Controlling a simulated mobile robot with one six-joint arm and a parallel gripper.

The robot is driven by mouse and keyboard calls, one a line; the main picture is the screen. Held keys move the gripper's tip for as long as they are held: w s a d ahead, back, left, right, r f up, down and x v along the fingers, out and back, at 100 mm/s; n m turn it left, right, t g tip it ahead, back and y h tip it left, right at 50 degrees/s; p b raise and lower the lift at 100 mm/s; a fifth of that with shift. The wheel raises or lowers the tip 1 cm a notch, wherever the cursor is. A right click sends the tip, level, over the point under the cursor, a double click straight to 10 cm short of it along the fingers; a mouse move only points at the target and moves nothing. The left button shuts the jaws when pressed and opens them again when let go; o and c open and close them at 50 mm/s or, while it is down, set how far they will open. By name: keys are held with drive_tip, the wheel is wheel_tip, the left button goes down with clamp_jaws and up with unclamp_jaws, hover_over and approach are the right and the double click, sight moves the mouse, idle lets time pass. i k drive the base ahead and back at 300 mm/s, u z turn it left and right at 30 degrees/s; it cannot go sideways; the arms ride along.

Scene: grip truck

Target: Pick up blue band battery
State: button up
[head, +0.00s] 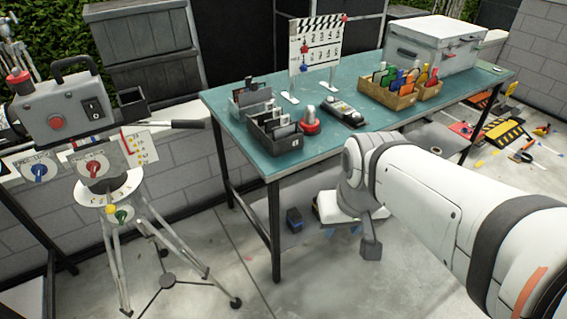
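My gripper (371,247) seems to be the dark grey part hanging below my white arm, in front of the table and right of that block. It is apart from the block. Its fingers cannot be made out clearly, and nothing is visibly held.
The green table (225,100) carries dark bins (275,130), a red-based button (308,122), a clapperboard (318,45), a wooden box of coloured items (390,95) and a white case (435,45). A tripod control box (62,110) stands left. Floor between is clear.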

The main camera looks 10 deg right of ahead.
sight(295, 219)
drive_tip(key=u, duration=2.65)
drive_tip(key=k, duration=1.2)
drive_tip(key=z, duration=2.25)
drive_tip(key=i, duration=1)
drive_tip(key=z, duration=0.05)
